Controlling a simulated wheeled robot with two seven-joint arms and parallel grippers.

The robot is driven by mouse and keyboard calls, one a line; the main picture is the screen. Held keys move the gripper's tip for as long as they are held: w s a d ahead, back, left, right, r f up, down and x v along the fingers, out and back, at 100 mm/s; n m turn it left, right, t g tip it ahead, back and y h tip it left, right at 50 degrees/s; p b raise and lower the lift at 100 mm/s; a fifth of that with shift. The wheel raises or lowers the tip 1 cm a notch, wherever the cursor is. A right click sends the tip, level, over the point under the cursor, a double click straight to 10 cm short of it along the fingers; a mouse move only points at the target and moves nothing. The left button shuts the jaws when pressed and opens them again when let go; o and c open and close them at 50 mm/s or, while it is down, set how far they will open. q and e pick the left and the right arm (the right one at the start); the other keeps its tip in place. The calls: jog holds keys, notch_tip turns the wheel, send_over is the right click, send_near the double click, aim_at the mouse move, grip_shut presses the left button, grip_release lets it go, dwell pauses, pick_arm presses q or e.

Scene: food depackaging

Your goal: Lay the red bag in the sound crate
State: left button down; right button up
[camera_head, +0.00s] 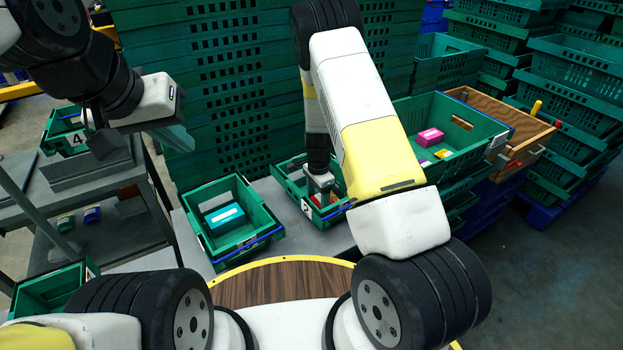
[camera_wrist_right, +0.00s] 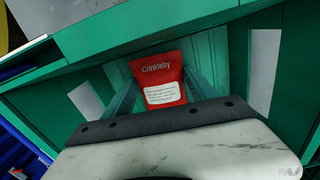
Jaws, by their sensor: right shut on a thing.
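A red bag (camera_wrist_right: 165,72) with "Crinkleby" lettering and a white label is between the fingers of my right gripper (camera_wrist_right: 158,90) in the wrist view. In the head view the right gripper (camera_head: 320,186) points down into the green crate marked 2 (camera_head: 285,183), and a little of the red bag (camera_head: 326,199) shows below it. Whether the bag touches the crate floor is hidden. Another green crate (camera_head: 262,238) to its left holds a cyan box (camera_head: 224,217). I cannot tell which crate is the sound one.
A larger green crate (camera_head: 482,126) at right holds a pink box (camera_head: 430,136) and small items. A wooden crate (camera_head: 520,140) stands beside it. Tall green crate stacks (camera_head: 240,70) block the back. A grey cart (camera_head: 110,225) with a crate marked 4 (camera_head: 62,125) stands left.

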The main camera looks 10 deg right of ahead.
jog(key=shift+f, duration=0.1)
jog(key=o, duration=1.3)
jog(key=shift+o, duration=0.2)
notch_tip(320, 180, up, 12)
notch_tip(320, 180, up, 14)
jog(key=n+t+y, duration=0.1)
jog(key=n+y, duration=0.1)
jog(key=n, duration=0.2)
send_over(318, 200)
jog(key=s, duration=0.4)
jog(key=s+d+r+n+t, duration=0.1)
jog(key=s+r+n+t, duration=0.1)
jog(key=s+r+n, duration=0.3)
jog(key=s+d+r+n+t, duration=0.1)
jog(key=s+r+n+t, duration=0.2)
jog(key=s+r, duration=0.8)
jog(key=s+n, duration=0.2)
jog(key=s, duration=0.4)
jog(key=shift+r, duration=0.3)
